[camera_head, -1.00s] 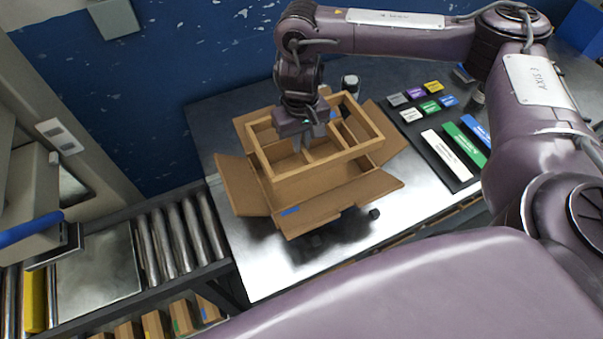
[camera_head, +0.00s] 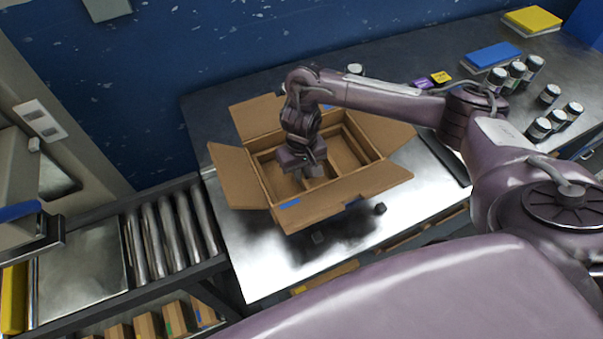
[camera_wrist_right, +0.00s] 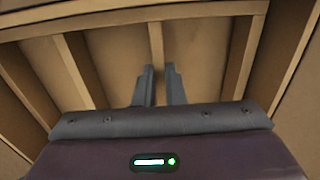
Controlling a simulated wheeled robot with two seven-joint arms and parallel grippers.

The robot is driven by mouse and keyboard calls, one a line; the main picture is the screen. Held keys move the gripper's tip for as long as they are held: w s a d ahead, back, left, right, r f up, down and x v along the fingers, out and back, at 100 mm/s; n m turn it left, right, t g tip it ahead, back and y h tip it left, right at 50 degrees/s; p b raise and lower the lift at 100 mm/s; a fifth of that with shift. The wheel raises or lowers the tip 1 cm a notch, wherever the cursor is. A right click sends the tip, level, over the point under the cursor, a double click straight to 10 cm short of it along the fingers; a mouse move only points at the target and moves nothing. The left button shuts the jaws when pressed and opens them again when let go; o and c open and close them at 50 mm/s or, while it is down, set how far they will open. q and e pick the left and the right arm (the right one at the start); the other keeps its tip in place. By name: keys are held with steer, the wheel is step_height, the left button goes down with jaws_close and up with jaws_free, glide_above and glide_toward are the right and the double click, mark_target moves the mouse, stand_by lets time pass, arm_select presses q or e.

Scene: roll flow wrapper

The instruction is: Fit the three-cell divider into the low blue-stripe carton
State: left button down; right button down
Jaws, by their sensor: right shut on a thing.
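The open carton (camera_head: 240,180) stands on the metal table with its flaps folded outward and a blue stripe on its front edge. The brown three-cell divider (camera_head: 352,137) sits down inside the carton, its top at about the level of the carton's rim. My right gripper (camera_head: 308,172) reaches down into the carton from above. In the right wrist view the two fingers (camera_wrist_right: 160,85) are shut on one of the divider's cross walls (camera_wrist_right: 156,50). The divider's base is hidden. My left gripper does not show.
A roller conveyor (camera_head: 170,230) is to the left of the table. Several dark jars (camera_head: 538,128), a blue pad (camera_head: 492,56) and a yellow pad (camera_head: 532,20) are at the right.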

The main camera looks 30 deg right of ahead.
steer(key=shift+f, duration=0.1)
steer(key=c, duration=1.6)
jaws_free()
steer(key=shift+o, duration=0.5)
step_height(320, 180, up, 12)
steer(key=p, duration=0.4)
steer(key=shift+r+p, duration=0.2)
steer(key=shift+p, duration=0.15)
